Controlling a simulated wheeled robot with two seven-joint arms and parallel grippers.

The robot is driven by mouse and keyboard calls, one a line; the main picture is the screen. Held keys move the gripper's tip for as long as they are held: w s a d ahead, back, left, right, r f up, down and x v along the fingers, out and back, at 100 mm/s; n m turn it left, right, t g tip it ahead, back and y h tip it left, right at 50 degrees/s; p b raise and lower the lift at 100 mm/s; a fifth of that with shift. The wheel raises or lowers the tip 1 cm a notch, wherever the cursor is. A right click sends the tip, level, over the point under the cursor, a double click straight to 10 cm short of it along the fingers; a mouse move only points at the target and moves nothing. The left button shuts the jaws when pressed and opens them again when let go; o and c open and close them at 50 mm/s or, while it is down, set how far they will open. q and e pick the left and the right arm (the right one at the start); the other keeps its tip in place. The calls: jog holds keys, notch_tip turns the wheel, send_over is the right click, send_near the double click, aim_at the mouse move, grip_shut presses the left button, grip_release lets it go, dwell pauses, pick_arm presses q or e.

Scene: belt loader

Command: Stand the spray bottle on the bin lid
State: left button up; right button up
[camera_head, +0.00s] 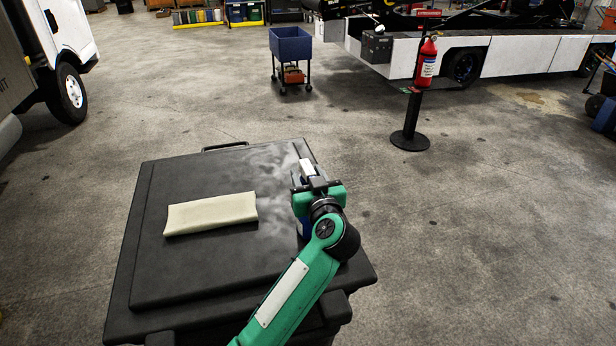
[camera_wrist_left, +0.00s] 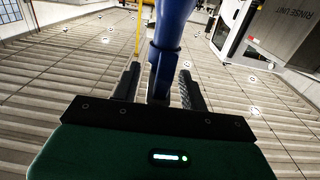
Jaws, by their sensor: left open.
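The dark bin lid (camera_head: 165,270) fills the lower middle of the head view. The spray bottle shows as a white top (camera_head: 306,168) and a bit of blue body (camera_head: 302,229) at the lid's right side; my gripper and arm cover much of it. It looks about upright, but its foot is hidden, so I cannot tell its contact with the lid. My left gripper (camera_head: 314,186) is at the bottle, its jaws open. In the left wrist view the blue bottle (camera_wrist_left: 171,32) rises between the two spread fingers (camera_wrist_left: 158,88). My right gripper is not in view.
A folded cream cloth (camera_head: 211,214) lies on the lid, left of the bottle. A bin handle (camera_head: 225,147) is at the far edge. A fire extinguisher (camera_head: 426,62) on a stand, a blue cart (camera_head: 290,45) and a truck (camera_head: 62,40) stand beyond on open floor.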

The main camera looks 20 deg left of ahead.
pick_arm(q)
jog(key=b+v, duration=0.2)
jog(key=v, duration=1)
jog(key=shift+b, duration=0.4)
jog(key=shift+s, duration=0.1)
